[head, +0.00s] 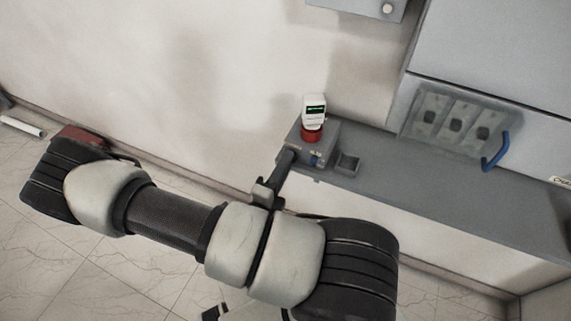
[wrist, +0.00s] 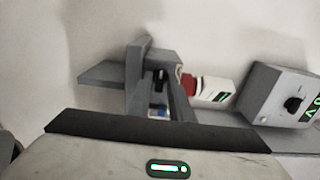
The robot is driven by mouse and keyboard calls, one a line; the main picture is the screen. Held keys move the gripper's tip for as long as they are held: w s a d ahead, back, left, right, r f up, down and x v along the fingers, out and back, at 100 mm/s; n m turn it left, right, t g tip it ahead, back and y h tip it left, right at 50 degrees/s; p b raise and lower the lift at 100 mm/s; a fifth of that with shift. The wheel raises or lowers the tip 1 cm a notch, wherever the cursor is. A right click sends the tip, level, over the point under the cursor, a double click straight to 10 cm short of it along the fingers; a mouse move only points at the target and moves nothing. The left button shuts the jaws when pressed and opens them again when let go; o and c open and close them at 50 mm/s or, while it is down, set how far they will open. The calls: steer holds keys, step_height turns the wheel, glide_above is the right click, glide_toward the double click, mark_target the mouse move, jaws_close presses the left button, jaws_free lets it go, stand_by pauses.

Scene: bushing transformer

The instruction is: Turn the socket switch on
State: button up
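A grey socket box (head: 325,137) stands on the grey ledge in the head view, with a white plug-like unit (head: 313,101) with a red base and a green display on top. Small blue and dark parts show on the box's near side. In the wrist view the red and white unit (wrist: 215,93) lies to the right of my fingers. My gripper (head: 287,160) reaches the box's near left side; in the wrist view my gripper (wrist: 160,82) shows a narrow gap between its fingers, with a dark part and a blue part (wrist: 157,112) between them. Contact is unclear, and the fingers partly hide the switch.
A small grey open holder (head: 347,163) sits right of the box. A panel with several sockets (head: 455,122) and a blue handle (head: 496,152) is farther right. The wrist view shows a grey unit with a black knob (wrist: 294,104) at right. The ledge (head: 430,185) is mostly clear.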

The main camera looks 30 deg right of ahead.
jaws_close()
steer(key=shift+m, duration=0.3)
steer(key=shift+m+p, duration=0.8)
steer(key=shift+m, duration=7.8)
steer(key=shift+f, duration=0.1)
